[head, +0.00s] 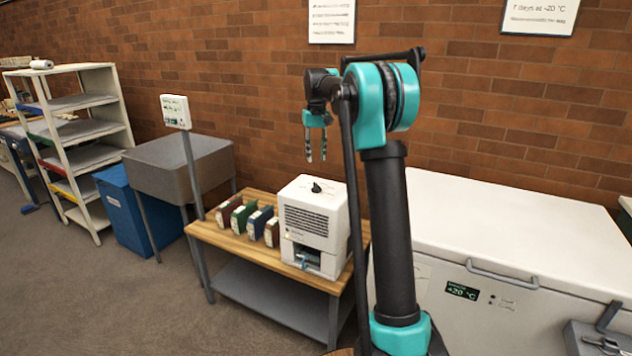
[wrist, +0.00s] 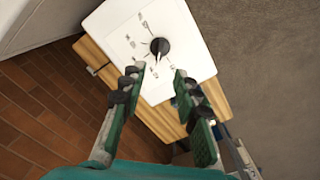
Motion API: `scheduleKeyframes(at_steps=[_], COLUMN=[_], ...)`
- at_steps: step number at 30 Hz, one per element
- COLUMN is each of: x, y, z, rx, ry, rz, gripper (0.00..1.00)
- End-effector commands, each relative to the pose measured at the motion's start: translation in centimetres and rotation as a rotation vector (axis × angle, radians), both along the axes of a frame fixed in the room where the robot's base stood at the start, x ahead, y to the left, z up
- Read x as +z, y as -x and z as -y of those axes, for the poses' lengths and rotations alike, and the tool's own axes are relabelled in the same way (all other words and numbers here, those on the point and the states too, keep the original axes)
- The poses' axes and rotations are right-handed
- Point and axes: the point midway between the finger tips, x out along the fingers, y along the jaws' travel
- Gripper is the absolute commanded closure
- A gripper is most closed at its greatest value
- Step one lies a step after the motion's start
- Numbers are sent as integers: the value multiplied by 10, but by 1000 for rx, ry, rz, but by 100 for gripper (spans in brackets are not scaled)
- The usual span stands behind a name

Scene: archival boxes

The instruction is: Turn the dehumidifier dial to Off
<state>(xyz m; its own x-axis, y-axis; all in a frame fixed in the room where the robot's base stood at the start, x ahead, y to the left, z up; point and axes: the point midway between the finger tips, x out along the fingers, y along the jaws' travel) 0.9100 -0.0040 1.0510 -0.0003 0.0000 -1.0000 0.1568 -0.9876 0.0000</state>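The dehumidifier (head: 316,228) is a white box with a dark grille, standing on the right part of a wooden-topped table. Its black dial (head: 316,187) is on the top face. In the wrist view the dial (wrist: 159,46) sits on the white top (wrist: 195,55), with small black labels around it that are too small to read. My gripper (head: 316,158) points down above the dehumidifier, clear of the dial. It also shows in the wrist view (wrist: 154,76), where its green-padded fingers are apart with nothing between them.
Several dark-coloured boxes (head: 262,222) stand on the wooden table (head: 240,247) left of the dehumidifier. A white chest freezer (head: 500,215) is at the right. A grey sink (head: 175,165), a blue bin (head: 125,205) and a shelf rack (head: 85,130) are at the left.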

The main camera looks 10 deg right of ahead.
Motion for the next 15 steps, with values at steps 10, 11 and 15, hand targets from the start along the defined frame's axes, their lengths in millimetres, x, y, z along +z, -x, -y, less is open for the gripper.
scheduleKeyframes(at_steps=[10,11,15], x=[-69,-74,-94], y=[0,0,0], z=[0,0,0], rx=[0,0,0], ry=[0,0,0], rz=[0,0,0], gripper=[69,69,69])
